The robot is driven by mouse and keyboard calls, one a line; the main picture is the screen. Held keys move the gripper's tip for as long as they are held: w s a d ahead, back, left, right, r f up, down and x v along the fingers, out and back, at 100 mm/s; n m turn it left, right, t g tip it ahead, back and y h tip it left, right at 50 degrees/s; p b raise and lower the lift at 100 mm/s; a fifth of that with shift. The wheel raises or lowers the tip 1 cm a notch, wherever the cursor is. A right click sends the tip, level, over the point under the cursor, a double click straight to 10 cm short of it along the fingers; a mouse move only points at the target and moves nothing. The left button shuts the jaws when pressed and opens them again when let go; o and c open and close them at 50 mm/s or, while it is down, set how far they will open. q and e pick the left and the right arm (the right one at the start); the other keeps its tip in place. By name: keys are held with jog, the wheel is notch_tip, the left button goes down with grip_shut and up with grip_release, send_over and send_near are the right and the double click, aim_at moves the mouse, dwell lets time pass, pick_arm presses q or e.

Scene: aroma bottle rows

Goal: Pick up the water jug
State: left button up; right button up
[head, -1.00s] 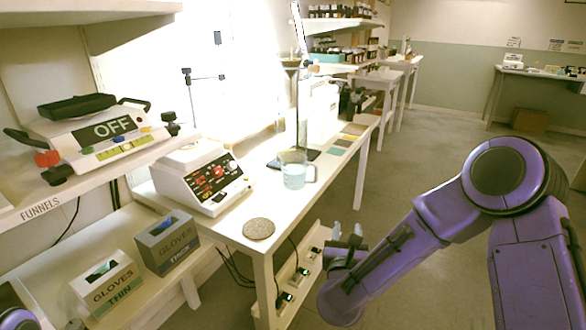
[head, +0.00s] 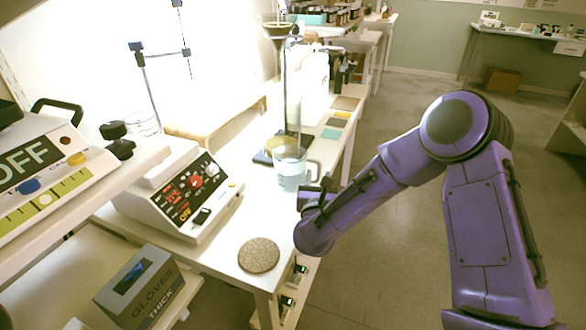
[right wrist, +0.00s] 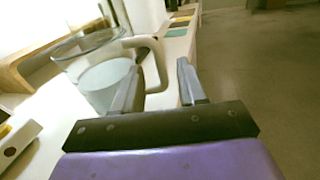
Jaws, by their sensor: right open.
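The water jug (head: 291,168) is a clear glass jug holding pale bluish water, upright on the white bench, with its handle on the right side. It also shows in the right wrist view (right wrist: 98,75), where its handle (right wrist: 157,62) curves out toward the space between the fingers. My right gripper (head: 316,188) is close to the jug's handle side, at the bench edge. In the right wrist view my right gripper (right wrist: 158,78) is open, its left finger overlapping the jug and handle. Whether the fingers touch the handle I cannot tell. My left gripper is out of view.
A white hotplate device (head: 180,190) stands left of the jug, and a round cork mat (head: 259,255) lies in front. A stand with a funnel (head: 281,30) rises behind the jug. Coloured pads (head: 331,134) lie further back. Open floor is on the right.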

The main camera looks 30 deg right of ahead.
aim_at(318, 175)
jog(key=x, duration=0.3)
jog(key=f+x, duration=0.1)
jog(key=x, duration=0.1)
jog(key=shift+w+d+p, duration=0.2)
jog(key=shift+w+p, duration=0.1)
jog(key=shift+r, duration=0.1)
grip_shut()
